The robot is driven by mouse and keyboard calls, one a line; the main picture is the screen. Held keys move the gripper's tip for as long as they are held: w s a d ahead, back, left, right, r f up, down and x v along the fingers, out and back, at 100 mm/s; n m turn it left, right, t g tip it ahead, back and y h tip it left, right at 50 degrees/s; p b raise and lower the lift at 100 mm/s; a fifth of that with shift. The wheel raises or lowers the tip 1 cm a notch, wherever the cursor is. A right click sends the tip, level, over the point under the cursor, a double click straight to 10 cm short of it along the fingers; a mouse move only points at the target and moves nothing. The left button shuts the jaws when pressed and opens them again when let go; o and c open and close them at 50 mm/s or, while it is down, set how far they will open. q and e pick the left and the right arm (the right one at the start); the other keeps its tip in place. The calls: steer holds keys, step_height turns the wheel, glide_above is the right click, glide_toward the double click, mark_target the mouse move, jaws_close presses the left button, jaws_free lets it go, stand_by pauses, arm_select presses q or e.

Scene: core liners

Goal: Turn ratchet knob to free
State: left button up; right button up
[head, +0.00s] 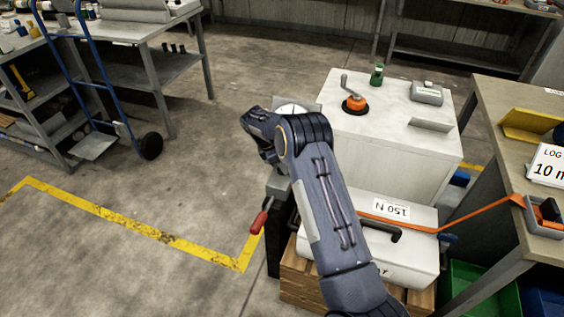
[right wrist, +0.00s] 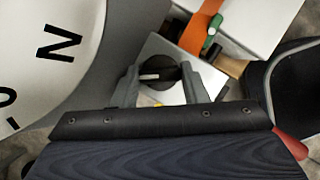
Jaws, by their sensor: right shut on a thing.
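In the right wrist view, a round black knob (right wrist: 168,71) with a white pointer bar sits on a light grey housing (right wrist: 160,48). My right gripper (right wrist: 159,74) has one finger on each side of the knob and is shut on it. The white bar lies nearly level in that view. In the head view my right gripper (head: 268,155) reaches down beside a grey stand with a red-handled lever (head: 262,218); its fingertips and the knob are hidden there. My left gripper is not in view.
A white dial (right wrist: 45,55) with black lettering is close at left in the wrist view. An orange strap (head: 485,216) runs over a white case (head: 415,258) marked 150 N to the right-hand bench (head: 500,120). A white block (head: 400,135) stands behind.

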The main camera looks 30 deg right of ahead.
steer(key=m, duration=0.2)
steer(key=m+g+y, duration=0.1)
steer(key=m, duration=0.2)
steer(key=shift+w+g, duration=0.15)
steer(key=shift+g, duration=0.15)
stand_by(0.4)
steer(key=o, duration=1)
steer(key=shift+r, duration=0.1)
